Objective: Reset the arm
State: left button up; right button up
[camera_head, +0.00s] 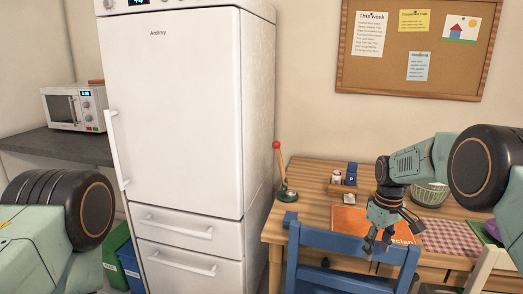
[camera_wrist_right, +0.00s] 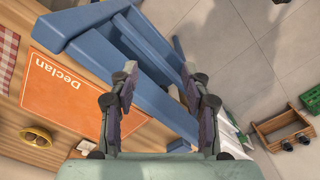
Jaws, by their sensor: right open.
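My right gripper (camera_head: 378,243) hangs fingers-down at the end of my right arm, just above the blue chair's backrest (camera_head: 345,240). It is open and empty. In the right wrist view its two fingers (camera_wrist_right: 165,76) stand apart, with the blue chair (camera_wrist_right: 140,95) behind and between them. I cannot tell whether a finger touches the chair. Of my left arm only a thick joint shows at the left edge of the head view; its gripper is out of view.
An orange placemat (camera_head: 350,222) marked "Declan" lies on the wooden table (camera_head: 310,190), with a checked placemat (camera_head: 447,236) and a bowl (camera_head: 430,195) beside it. A white fridge (camera_head: 185,110) stands left. A wooden caddy (camera_wrist_right: 284,129) sits on the floor.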

jog(key=s+a+f+m, duration=0.2)
jog(key=s+f, duration=0.8)
jog(key=s, duration=0.1)
jog(key=s+a+f+m, duration=0.1)
jog(key=s+a+f, duration=0.2)
jog(key=s+f, duration=0.8)
jog(key=s+a+r+m, duration=0.1)
jog(key=s, duration=1)
jog(key=s+r+m, duration=0.1)
jog(key=s, duration=1.1)
jog(key=shift+a+r+m, duration=0.3)
jog(key=shift+a+r, duration=0.1)
